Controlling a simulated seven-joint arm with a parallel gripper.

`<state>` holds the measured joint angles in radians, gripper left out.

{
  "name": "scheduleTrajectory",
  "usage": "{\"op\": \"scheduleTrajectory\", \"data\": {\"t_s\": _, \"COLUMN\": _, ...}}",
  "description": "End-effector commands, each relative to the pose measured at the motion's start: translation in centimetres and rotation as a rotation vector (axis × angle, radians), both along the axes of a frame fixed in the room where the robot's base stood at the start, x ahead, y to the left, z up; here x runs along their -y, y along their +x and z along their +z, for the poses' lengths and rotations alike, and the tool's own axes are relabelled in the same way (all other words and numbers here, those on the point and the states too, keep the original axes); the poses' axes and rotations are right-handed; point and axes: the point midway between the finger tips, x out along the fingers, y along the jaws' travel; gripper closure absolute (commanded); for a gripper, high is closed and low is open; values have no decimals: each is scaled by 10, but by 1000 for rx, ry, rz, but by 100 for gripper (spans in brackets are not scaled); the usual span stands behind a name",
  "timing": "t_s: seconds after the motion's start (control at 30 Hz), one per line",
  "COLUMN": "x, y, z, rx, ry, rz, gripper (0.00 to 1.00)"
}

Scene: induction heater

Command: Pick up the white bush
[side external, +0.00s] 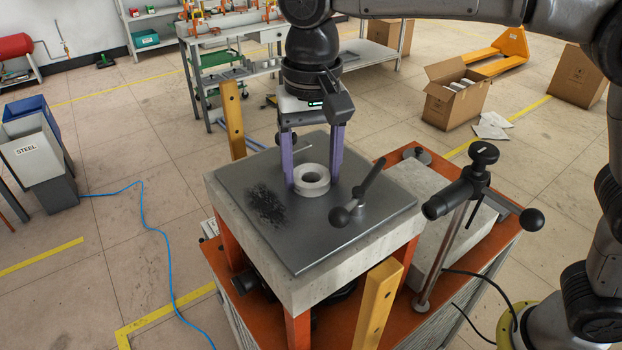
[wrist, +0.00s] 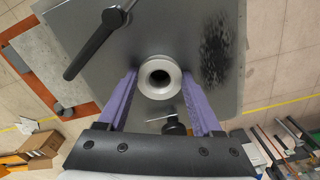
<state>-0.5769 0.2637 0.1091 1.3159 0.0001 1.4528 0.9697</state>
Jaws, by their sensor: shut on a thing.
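The white bush (side external: 312,181) is a short, thick ring with a round hole. It is upright at the middle of the grey metal plate (side external: 245,185), and it looks to be resting on it. My gripper (side external: 312,186) points down with its two purple fingers on either side of the bush, shut on it. In the wrist view the bush (wrist: 160,77) lies between the finger ends (wrist: 160,80), its dark hole facing the camera. I cannot tell whether there is a small gap under it.
A black lever handle with a ball end (side external: 358,195) stands on the plate right of the bush. A dark patch of filings (side external: 265,205) lies to the left. A black clamp on a post (side external: 470,185) stands further right. The plate's front is clear.

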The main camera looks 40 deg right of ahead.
Motion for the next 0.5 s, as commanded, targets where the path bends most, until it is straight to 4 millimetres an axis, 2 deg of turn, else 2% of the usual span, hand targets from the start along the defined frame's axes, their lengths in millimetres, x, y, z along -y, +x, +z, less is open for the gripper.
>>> {"op": "scheduleTrajectory", "data": {"t_s": 0.03, "x": 0, "y": 0, "z": 0, "rx": 0, "ry": 0, "rz": 0, "gripper": 72}}
{"op": "scheduleTrajectory", "data": {"t_s": 0.2, "x": 0, "y": 0, "z": 1, "rx": 1, "ry": 1, "rz": 0, "gripper": 99}}
{"op": "scheduleTrajectory", "data": {"t_s": 0.5, "x": 0, "y": 0, "z": 3, "rx": 2, "ry": 1, "rz": 0, "gripper": 99}}
